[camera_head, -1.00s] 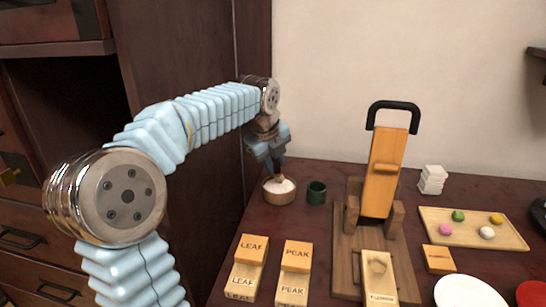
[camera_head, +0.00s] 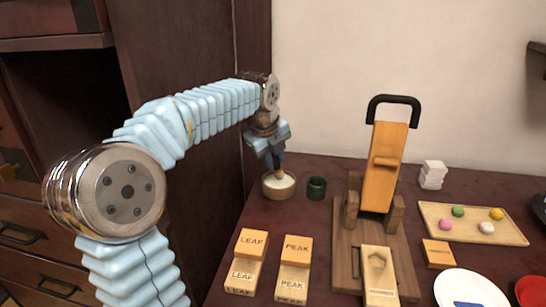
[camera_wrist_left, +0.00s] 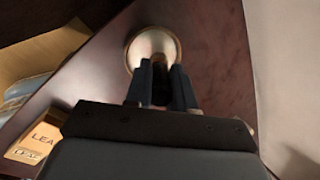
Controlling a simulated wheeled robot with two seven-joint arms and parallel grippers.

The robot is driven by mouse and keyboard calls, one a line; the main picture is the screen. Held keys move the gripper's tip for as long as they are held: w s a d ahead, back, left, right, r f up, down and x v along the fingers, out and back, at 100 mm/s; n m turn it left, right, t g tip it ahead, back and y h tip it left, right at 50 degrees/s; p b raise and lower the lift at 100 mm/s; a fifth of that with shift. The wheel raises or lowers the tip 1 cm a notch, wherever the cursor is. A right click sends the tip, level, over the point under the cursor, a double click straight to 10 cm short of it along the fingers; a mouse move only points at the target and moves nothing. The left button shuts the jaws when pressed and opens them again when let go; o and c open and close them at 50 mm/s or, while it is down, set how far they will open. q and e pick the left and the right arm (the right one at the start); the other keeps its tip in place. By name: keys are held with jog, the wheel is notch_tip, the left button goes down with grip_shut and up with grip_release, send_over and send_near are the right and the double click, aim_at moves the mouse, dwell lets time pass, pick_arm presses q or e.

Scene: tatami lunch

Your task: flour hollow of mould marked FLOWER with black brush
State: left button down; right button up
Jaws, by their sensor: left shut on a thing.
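My left gripper (camera_head: 274,159) is shut on the brush (camera_head: 279,173), of which only a short brown part shows below the fingers. The brush points down into a round wooden bowl (camera_head: 265,190) of white flour; its tip is hidden or too small to tell. In the left wrist view, the fingers (camera_wrist_left: 161,85) overlap the near edge of the bowl (camera_wrist_left: 153,32). The pale wooden mould marked FLOWER (camera_head: 379,283) lies at the front of the wooden press base, its hollow (camera_head: 377,261) facing up. My right gripper is not in view.
A dark green cup (camera_head: 316,188) stands beside the bowl. Moulds marked LEAF (camera_head: 243,274) and PEAK (camera_head: 293,282) lie in front. The press lever (camera_head: 384,167) stands tall behind the FLOWER mould. A tray (camera_head: 463,230) of coloured balls and a white plate (camera_head: 462,283) are at right.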

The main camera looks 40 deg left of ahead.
pick_arm(q)
jog(key=shift+f, duration=0.5)
dwell(1.0)
jog(key=shift+r+p, duration=0.3)
jog(key=shift+r, duration=3.3)
